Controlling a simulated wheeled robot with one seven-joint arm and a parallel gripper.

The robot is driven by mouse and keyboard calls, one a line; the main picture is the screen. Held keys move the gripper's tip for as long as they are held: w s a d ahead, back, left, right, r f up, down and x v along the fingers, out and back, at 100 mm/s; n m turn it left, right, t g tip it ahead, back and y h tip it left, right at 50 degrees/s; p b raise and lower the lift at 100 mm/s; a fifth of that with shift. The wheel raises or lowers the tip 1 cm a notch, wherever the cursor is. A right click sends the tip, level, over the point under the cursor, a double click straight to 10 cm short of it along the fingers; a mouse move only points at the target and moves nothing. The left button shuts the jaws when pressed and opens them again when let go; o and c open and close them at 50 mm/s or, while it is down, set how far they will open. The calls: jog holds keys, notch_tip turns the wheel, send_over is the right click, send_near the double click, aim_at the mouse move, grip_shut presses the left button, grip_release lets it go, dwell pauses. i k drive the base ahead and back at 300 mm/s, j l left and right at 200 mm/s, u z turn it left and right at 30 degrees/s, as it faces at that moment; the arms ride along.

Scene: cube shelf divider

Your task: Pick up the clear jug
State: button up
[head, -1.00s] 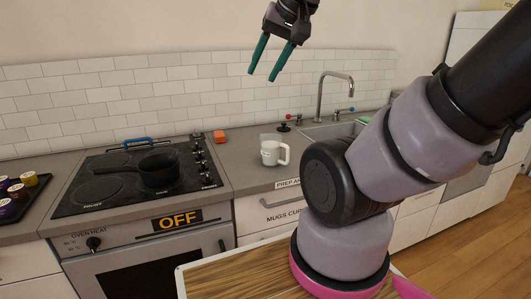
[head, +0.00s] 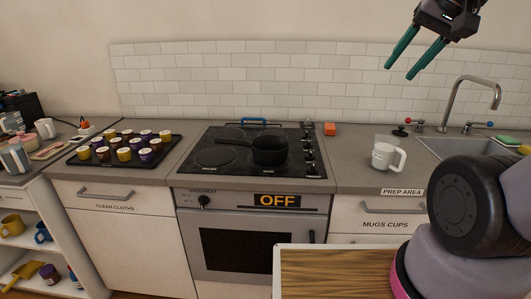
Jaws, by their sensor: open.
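A whitish, partly see-through jug (head: 386,153) with a handle on its right side stands upright on the grey counter, right of the stove and left of the sink. It looks like the clear jug. My gripper (head: 402,62) is high in the upper right, in front of the wall and well above the counter. Its two green fingers are spread apart with nothing between them. The gripper is apart from the jug.
A black pan (head: 268,150) sits on the stove (head: 225,135). An orange block (head: 330,129) lies behind the jug to the left. The sink tap (head: 470,100) rises at right. A dark tray (head: 165,157) of several coloured cups is at left. Counter around the jug is mostly clear.

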aim_at(386, 147)
jog(key=i+j+z, duration=0.35)
jog(key=j+z, duration=0.15)
jog(key=i+j+z, duration=0.1)
jog(key=j+z, duration=0.15)
jog(key=j, duration=0.2)
